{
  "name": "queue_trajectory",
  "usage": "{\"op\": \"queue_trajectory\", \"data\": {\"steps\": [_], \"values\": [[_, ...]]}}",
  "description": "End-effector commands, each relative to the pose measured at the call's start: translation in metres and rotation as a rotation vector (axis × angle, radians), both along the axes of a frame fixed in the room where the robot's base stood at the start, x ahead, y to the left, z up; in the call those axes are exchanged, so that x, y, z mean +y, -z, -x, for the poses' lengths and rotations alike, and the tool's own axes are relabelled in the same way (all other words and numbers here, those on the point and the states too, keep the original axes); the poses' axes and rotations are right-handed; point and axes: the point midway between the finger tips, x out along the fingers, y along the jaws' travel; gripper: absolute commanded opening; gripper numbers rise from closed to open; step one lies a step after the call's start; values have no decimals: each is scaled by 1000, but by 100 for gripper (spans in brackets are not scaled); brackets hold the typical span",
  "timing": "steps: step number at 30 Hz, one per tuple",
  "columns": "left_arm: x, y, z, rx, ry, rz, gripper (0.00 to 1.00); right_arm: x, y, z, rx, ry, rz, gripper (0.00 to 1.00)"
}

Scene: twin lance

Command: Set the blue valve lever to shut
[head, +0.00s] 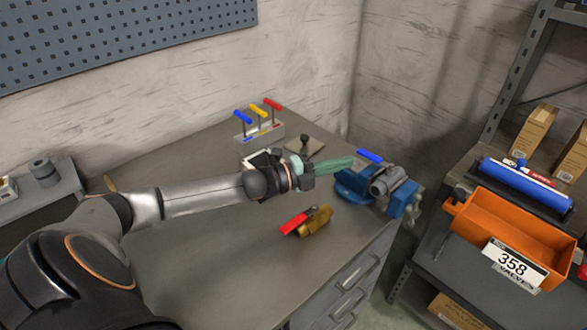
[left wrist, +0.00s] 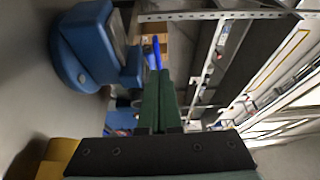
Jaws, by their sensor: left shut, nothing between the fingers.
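The blue valve lever (head: 370,156) sits atop a grey metal valve (head: 390,180) at the right end of the workbench, by the blue vise (head: 354,186). My left gripper (head: 351,161) has its green fingers shut with nothing between them. Its tips point at the lever from the left, close to its near end; I cannot tell whether they touch. In the left wrist view the shut fingers (left wrist: 158,82) point up, and the blue lever (left wrist: 156,53) shows just beyond the tips. The vise (left wrist: 88,45) is at upper left there. My right gripper is not in view.
A brass valve with a red lever (head: 296,222) lies on the bench (head: 200,270) in front of my left gripper. A rack with blue, yellow and red handles (head: 258,130) stands behind. An orange bin (head: 510,232) is on the shelf at right.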

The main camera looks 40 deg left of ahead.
Motion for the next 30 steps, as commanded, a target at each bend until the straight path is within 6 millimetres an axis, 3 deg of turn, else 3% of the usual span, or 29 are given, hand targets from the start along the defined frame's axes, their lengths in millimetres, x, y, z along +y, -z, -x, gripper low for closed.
{"op": "queue_trajectory", "data": {"steps": [9,15,30], "values": [[48,5,37,6,1,-2,0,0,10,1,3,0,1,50],[69,5,53,6,1,0,0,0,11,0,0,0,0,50],[80,4,61,1,2,0,0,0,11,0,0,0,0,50]]}}
